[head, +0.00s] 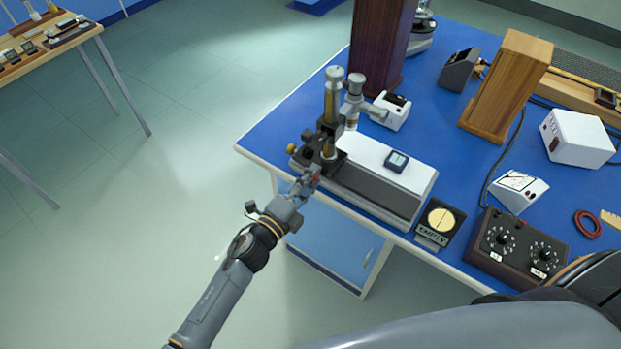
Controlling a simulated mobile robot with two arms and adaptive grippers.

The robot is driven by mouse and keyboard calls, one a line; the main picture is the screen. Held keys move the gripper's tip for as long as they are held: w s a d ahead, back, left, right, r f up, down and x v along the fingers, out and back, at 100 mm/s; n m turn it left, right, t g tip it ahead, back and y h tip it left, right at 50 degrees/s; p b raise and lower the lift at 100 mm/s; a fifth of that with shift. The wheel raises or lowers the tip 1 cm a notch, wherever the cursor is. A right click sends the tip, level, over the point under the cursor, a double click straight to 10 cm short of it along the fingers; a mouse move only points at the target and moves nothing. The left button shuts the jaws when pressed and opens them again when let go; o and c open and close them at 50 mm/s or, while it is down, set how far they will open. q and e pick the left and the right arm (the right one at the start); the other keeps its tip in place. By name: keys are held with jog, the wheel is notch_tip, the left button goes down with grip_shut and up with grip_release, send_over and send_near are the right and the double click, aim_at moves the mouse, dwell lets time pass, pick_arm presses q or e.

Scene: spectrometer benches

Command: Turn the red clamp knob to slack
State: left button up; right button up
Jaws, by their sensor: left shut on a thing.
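A microscope-like instrument with a brass tube (331,105) and dark clamp parts stands at the left end of a grey and white bench base (385,178), near the blue bench's left corner. My left gripper (309,181) reaches up to the front of the instrument's lower clamp. It is shut on a small red part there, which looks like the red clamp knob (315,180). The fingers hide most of the knob, so its angle cannot be read. My right gripper is out of view.
A small dark meter (397,161) lies on the bench base. A wooden table (45,58) is at far left, with open floor between.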

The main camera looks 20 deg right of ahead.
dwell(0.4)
pick_arm(q)
jog(key=o, duration=1.2)
jog(key=shift+a, duration=0.15)
jog(key=v, duration=1.1)
jog(key=shift+s+a, duration=0.3)
